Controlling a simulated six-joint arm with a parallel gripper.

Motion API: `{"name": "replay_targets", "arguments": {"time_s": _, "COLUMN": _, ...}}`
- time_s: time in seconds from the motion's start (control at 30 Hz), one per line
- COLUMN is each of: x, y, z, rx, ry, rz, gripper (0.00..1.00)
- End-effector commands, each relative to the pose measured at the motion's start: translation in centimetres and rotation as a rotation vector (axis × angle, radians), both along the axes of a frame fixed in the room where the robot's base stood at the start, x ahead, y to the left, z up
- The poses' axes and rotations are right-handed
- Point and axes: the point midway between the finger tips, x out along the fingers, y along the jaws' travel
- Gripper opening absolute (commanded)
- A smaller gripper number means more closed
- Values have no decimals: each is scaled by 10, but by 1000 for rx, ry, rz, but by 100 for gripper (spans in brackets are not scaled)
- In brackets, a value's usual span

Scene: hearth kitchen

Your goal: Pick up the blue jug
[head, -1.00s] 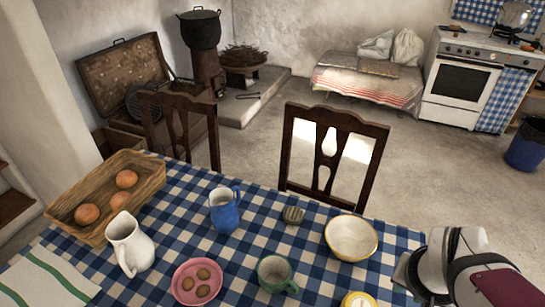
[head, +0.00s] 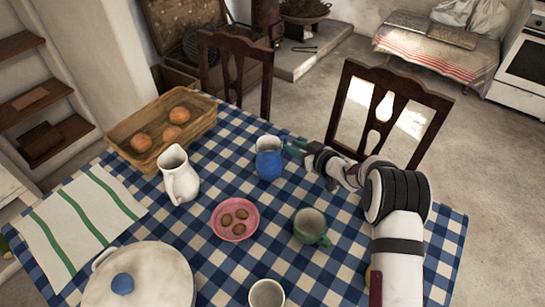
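The blue jug (head: 269,164) stands upright on the blue-checked tablecloth near the table's far edge, its upper part pale. My gripper (head: 296,149) reaches in from the right, with its tips close to the jug's right side where the handle was seen earlier. The tips are small and dark green here. I cannot tell whether they touch the jug or how far apart they are. The jug's handle is not clearly visible beside them.
A white pitcher (head: 179,176), a pink bowl (head: 254,231), a green mug (head: 311,228), a white cup (head: 267,294) and a lidded white pot (head: 150,279) stand nearby. A basket (head: 195,119) is left. Two chairs, one here (head: 427,97), back the far edge.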

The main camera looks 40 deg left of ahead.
Motion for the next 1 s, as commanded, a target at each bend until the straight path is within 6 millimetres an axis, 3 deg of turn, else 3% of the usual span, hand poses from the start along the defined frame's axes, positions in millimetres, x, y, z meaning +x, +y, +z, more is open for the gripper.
{"name": "replay_targets", "arguments": {"time_s": 0.3, "x": 20, "y": 43, "z": -18, "rx": 0, "ry": -1, "rz": -1, "gripper": 31}}
{"name": "replay_targets", "arguments": {"time_s": 0.57, "x": 22, "y": 47, "z": -19, "rx": 0, "ry": 0, "rz": -1, "gripper": 31}}
{"name": "replay_targets", "arguments": {"time_s": 0.73, "x": 22, "y": 46, "z": -19, "rx": 0, "ry": -1, "rz": -2, "gripper": 0}}
{"name": "replay_targets", "arguments": {"time_s": 1.0, "x": 22, "y": 46, "z": -19, "rx": 0, "ry": -1, "rz": -2, "gripper": 0}}
